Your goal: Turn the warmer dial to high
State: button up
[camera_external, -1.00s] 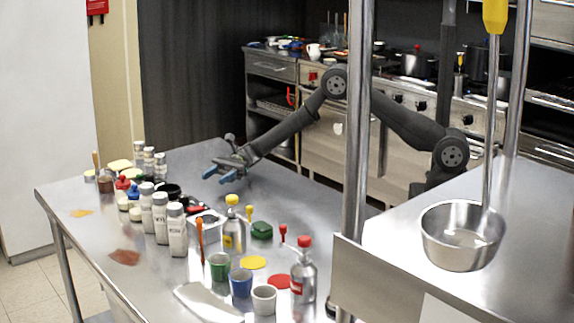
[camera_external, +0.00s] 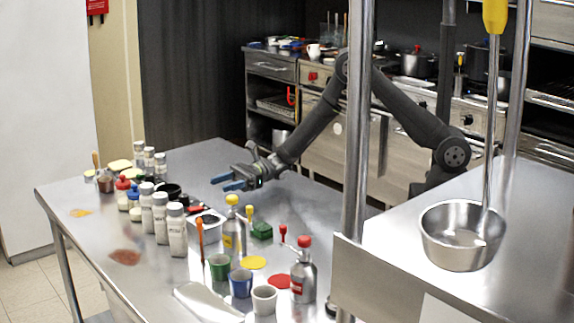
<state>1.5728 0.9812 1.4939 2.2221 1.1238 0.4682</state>
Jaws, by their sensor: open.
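My gripper (camera_external: 227,182) has blue fingertips. It is open and empty above the far part of the steel table (camera_external: 205,160). It points left and is apart from the things on the table. A small metal box with a dark top (camera_external: 207,224) stands near the table's middle, partly hidden by bottles; I cannot tell whether it is the warmer. No dial can be made out on it. Several dark knobs (camera_external: 421,105) and a red knob (camera_external: 313,76) show on the range front behind my arm. Their settings are too small to read.
White-capped shakers (camera_external: 177,229), a yellow-topped bottle (camera_external: 233,231), a red-topped bottle (camera_external: 303,270) and cups (camera_external: 240,283) crowd the near table. The table's far side is clear.

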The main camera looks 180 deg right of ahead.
aim_at(183, 195)
jog(key=x, duration=1.5)
jog(key=shift+s+n+t+y, duration=0.25)
jog(key=shift+n+t+y, duration=0.35)
jog(key=shift+y, duration=0.2)
jog(key=v, duration=1.7)
jog(key=shift+s, duration=0.2)
notch_tip(183, 195, up, 11)
jog(key=n, duration=0.1)
jog(key=shift+w+a+y, duration=0.15)
jog(key=shift+w+y, duration=0.25)
jog(key=shift+f, duration=0.15)
